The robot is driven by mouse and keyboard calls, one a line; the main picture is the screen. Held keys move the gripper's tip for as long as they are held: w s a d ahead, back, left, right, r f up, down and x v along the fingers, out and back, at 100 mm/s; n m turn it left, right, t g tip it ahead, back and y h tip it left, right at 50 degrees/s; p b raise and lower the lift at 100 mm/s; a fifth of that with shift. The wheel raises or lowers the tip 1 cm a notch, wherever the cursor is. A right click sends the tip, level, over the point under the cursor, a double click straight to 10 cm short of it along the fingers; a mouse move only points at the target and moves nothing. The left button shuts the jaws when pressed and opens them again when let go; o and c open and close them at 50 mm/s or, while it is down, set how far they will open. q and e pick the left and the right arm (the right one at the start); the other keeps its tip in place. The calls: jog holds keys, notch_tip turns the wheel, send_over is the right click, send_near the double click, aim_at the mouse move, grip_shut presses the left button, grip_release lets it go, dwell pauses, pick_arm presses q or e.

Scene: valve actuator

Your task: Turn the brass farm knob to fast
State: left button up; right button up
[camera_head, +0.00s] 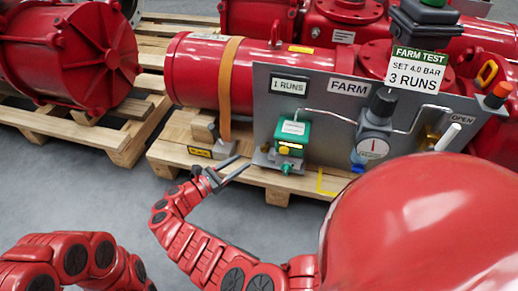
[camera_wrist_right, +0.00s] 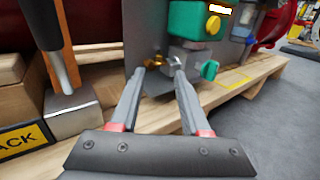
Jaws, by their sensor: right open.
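A small brass knob (camera_wrist_right: 154,62) sits on the left side of a grey metal block (camera_wrist_right: 186,59), under the green valve body, in the right wrist view. My right gripper (camera_wrist_right: 159,76) is open, its fingertips pointing at the block; the brass knob shows just beyond and between them, with no clear contact. In the head view, the right gripper (camera_head: 241,165) is just left of the green valve unit (camera_head: 292,132); the brass knob is too small to make out surely there. No fast marking is legible. My left gripper is out of view.
A green knob (camera_wrist_right: 210,70) is on the block's right. The grey panel (camera_head: 262,100) carries a gauge (camera_head: 373,149) and FARM label (camera_head: 348,90). A wooden pallet (camera_head: 180,140) lies below. A grey block with an upright handle (camera_wrist_right: 73,112) is left of the gripper.

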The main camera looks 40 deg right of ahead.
aim_at(261, 149)
jog(key=d, duration=0.2)
jog(key=d+b, duration=0.1)
jog(key=d, duration=0.2)
jog(key=d+b, duration=0.1)
jog(key=d, duration=0.1)
jog(key=shift+w+d+f, duration=0.2)
jog(key=shift+w+d, duration=0.2)
jog(key=shift+w+d+r+b, duration=0.15)
jog(key=shift+d+b, duration=0.25)
jog(key=shift+d, duration=0.2)
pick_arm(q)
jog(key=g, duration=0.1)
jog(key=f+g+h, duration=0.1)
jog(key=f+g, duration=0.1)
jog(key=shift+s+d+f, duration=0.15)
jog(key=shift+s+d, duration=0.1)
pick_arm(e)
grip_shut()
